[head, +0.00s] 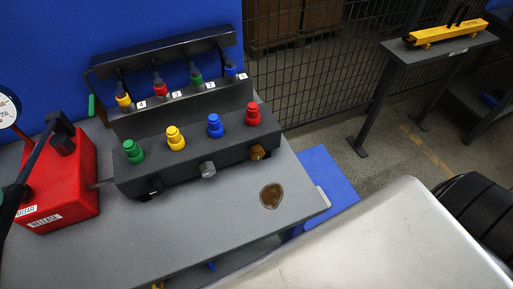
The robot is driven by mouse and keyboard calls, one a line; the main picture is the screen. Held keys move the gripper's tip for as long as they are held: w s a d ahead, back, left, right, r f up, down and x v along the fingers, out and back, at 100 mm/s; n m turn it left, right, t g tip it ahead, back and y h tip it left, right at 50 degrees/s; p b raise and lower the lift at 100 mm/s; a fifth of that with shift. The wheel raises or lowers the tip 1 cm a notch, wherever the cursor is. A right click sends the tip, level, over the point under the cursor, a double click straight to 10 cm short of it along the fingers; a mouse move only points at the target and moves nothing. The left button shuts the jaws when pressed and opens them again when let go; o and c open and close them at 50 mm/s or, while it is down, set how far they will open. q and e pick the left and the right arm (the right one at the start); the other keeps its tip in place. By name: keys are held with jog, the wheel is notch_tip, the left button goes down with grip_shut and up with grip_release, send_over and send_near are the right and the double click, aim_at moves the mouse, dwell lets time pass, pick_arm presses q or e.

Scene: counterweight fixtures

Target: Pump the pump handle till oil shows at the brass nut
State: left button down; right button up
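The red pump (68,182) stands on the grey bench at the left, with white "RELEASE" labels on its front. Its black pump handle (29,165) slants from upper right to lower left, and its lower end is partly cut off by the picture edge. The brass nut (257,152) sits on the front face of the dark manifold block (194,163), near its right end. A brown, wet-looking patch (271,196) lies on the bench in front of the nut, apart from it. No oil can be made out on the nut itself. Neither gripper is in view.
Green, yellow, blue and red couplings (214,126) stand on the block. A silver nut (207,169) is left of the brass one. A gauge (8,107) is at the left edge. A mesh fence (318,60) and a side table (440,49) with a yellow tool are behind.

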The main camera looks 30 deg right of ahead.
pick_arm(q)
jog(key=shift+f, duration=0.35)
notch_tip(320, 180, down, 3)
jog(key=b, duration=0.3)
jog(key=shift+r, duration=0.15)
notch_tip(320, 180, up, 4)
jog(key=p, duration=0.2)
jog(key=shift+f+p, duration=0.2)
jog(key=shift+p, duration=0.15)
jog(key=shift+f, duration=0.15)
